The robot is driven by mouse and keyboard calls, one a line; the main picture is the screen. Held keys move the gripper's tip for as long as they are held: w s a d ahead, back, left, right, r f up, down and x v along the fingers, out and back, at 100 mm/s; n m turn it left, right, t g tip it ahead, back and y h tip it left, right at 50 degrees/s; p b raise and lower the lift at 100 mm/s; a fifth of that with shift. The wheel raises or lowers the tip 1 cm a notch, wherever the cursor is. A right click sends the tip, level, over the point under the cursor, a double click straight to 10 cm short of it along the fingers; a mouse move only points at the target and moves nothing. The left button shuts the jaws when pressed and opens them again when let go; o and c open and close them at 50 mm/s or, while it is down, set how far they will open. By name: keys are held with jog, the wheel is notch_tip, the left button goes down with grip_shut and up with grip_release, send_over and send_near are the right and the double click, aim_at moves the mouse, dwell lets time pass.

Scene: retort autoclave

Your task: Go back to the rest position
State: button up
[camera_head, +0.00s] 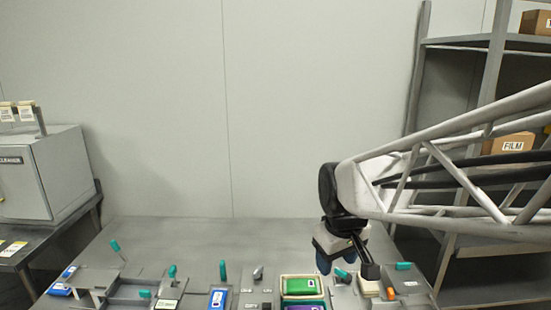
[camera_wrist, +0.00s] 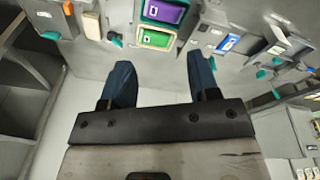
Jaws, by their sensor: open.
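My gripper (camera_head: 335,260) hangs at the end of my arm, above the right part of the grey table (camera_head: 210,232). In the wrist view my gripper (camera_wrist: 160,60) has its two dark blue fingers wide apart with nothing between them. The green block (camera_head: 300,285) and the purple block (camera_head: 303,307) lie in a holder just left of and in front of my gripper in the head view. In the wrist view the green block (camera_wrist: 155,39) and the purple block (camera_wrist: 163,12) appear beyond the fingertips, apart from them.
Fixtures with teal handles, such as one handle (camera_head: 222,270), line the table's front. A blue block (camera_head: 217,299) sits among them. A grey shelf rack (camera_head: 497,60) with a FILM box (camera_head: 513,144) stands right. A grey machine (camera_head: 48,175) stands left. The table's back is clear.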

jog(key=s+d+m, duration=0.2)
jog(key=s+d, duration=0.1)
jog(key=s, duration=0.4)
jog(key=s+d+f+m, duration=0.1)
jog(key=s+d+m, duration=0.2)
jog(key=s, duration=0.5)
jog(key=shift+t, duration=0.4)
